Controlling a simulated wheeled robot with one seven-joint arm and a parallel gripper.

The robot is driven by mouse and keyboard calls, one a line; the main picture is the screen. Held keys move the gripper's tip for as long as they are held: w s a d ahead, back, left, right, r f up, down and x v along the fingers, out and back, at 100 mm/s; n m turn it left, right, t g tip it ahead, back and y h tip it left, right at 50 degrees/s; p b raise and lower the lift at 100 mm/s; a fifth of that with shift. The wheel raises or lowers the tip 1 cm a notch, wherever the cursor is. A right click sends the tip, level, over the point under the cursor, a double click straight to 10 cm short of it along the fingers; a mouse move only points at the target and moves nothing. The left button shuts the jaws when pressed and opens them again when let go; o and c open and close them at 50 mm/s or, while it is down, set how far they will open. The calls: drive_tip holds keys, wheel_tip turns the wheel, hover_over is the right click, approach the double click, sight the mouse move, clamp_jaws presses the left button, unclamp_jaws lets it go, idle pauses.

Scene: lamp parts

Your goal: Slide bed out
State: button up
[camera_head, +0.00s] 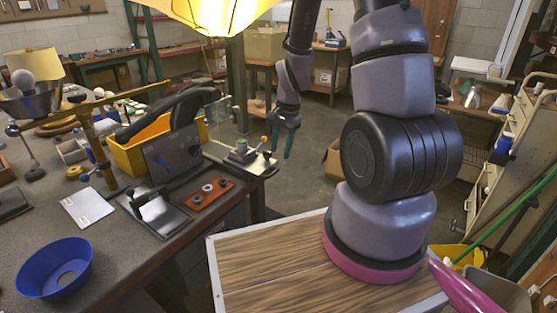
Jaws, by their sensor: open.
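A small device with a flat metal bed (259,168) sits at the right corner of the dark workbench. A green knob (242,146) and an orange-yellow knob (264,141) stand on it. I cannot tell for sure how far the bed is out. My gripper (281,146) hangs just right of the device with teal fingers pointing down. Its fingers are apart, with nothing seen between them. I cannot tell whether they touch the bed.
The workbench (110,255) holds a blue bowl (55,268), a yellow bin (148,152), a red-brown plate with round parts (209,194) and a dark upright panel (171,152). A yellow lampshade (220,12) hangs above.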

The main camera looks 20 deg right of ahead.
drive_tip(key=shift+s+d+r, duration=0.1)
drive_tip(key=shift+s+r, duration=0.05)
drive_tip(key=shift+r, duration=0.6)
drive_tip(key=shift+s+d+r, duration=0.1)
drive_tip(key=shift+r, duration=0.65)
drive_tip(key=s+r+n+t, duration=0.3)
drive_tip(key=r, duration=1.5)
drive_tip(key=s+r+n+t, duration=0.2)
drive_tip(key=s+r+n, duration=0.1)
drive_tip(key=s+r, duration=0.8)
drive_tip(key=shift+s+a+r+n+t+y, duration=0.3)
drive_tip(key=shift+r+n+y, duration=0.1)
drive_tip(key=shift+r, duration=0.5)
drive_tip(key=shift+w, duration=0.1)
drive_tip(key=shift+c, duration=0.3)
